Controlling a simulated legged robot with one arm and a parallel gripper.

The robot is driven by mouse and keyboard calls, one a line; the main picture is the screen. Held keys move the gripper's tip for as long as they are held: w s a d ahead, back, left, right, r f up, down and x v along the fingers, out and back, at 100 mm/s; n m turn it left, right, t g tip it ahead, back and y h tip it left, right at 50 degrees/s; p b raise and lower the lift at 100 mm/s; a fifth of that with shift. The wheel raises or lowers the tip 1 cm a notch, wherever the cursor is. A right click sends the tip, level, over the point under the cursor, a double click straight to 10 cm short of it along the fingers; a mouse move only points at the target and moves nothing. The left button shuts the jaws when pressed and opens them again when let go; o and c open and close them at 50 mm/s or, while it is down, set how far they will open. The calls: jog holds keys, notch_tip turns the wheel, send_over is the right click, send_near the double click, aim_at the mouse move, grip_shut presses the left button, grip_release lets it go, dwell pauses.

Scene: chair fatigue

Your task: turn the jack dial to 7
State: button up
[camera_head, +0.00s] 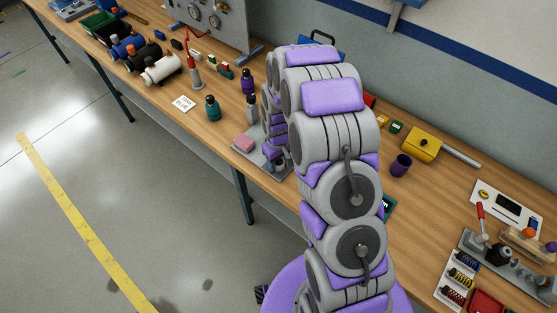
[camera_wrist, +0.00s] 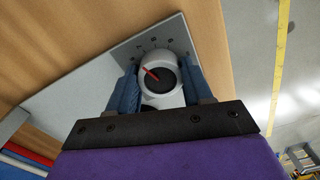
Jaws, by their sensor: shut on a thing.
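The jack dial (camera_wrist: 161,78) is a round light-grey knob with a black face and a red pointer. In the wrist view the pointer is aimed toward the upper left. My gripper (camera_wrist: 158,70) is shut on the dial, with one blue finger on each side of it. In the head view the plate (camera_head: 245,157) lies at the bench's front edge, and my arm hides most of the gripper.
A pink block (camera_head: 243,143) is at the plate's left. Teal (camera_head: 212,108) and purple (camera_head: 248,82) bottles stand behind it on the wooden bench (camera_head: 215,140). A purple cup (camera_head: 401,165) and a yellow box (camera_head: 421,145) are to the right. The floor in front is open.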

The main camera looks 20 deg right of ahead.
aim_at(278, 161)
jog(key=shift+w+r+m, duration=0.1)
jog(key=shift+w+m, duration=0.1)
jog(key=shift+m, duration=0.1)
dwell(0.4)
jog(key=o, duration=0.9)
jog(key=shift+c, duration=0.2)
jog(key=shift+o, duration=0.9)
notch_tip(278, 161, up, 17)
jog(key=shift+p, duration=0.45)
jog(key=shift+s+a+r, duration=0.1)
jog(key=s+r+m+g+b, duration=0.1)
jog(key=s+r+b, duration=0.2)
jog(key=s, duration=1.4)
jog(key=s+r+m+b, duration=0.2)
jog(key=s+r+b, duration=0.1)
jog(key=s, duration=1.4)
jog(key=shift+s+r+g, duration=0.2)
jog(key=shift+r+g, duration=0.05)
jog(key=shift+g, duration=0.15)
